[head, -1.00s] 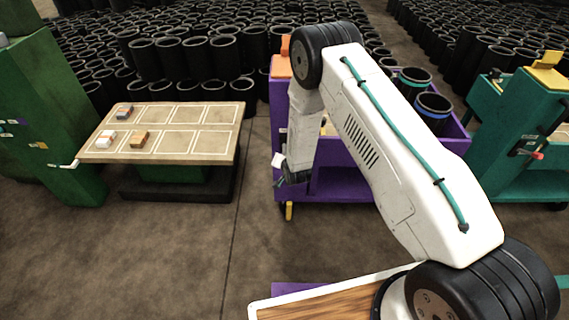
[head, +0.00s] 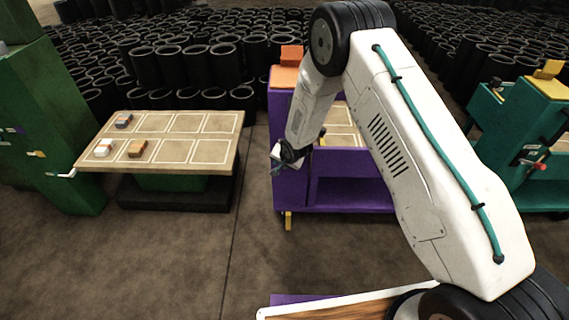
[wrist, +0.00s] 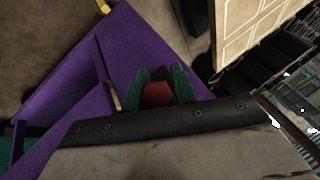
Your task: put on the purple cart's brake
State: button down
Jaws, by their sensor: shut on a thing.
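The purple cart (head: 345,166) stands beyond my arm, which covers much of it in the head view. My gripper (head: 278,166) is at the cart's left front edge, small and partly hidden there. In the wrist view my gripper (wrist: 158,88) has its two green fingers on either side of a red knob (wrist: 157,94), shut on it. The knob looks like the brake lever's handle; the lever behind it is hidden. The cart's purple panels (wrist: 65,85) fill the left of the wrist view. A yellow foot (head: 288,221) shows under the cart's left corner.
A low tan table (head: 190,152) with several small blocks stands left of the cart. A teal cart (head: 520,150) with a red-tipped lever (head: 538,167) stands at the right. Many black sleeves (head: 170,65) fill the back. Floor between table and cart is clear.

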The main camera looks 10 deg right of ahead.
jog(key=shift+w+r, duration=0.1)
jog(key=shift+w, duration=0.05)
jog(key=c, duration=1.1)
grip_release()
jog(key=v, duration=0.7)
jog(key=shift+s+d+r, duration=0.1)
jog(key=shift+s+r, duration=0.15)
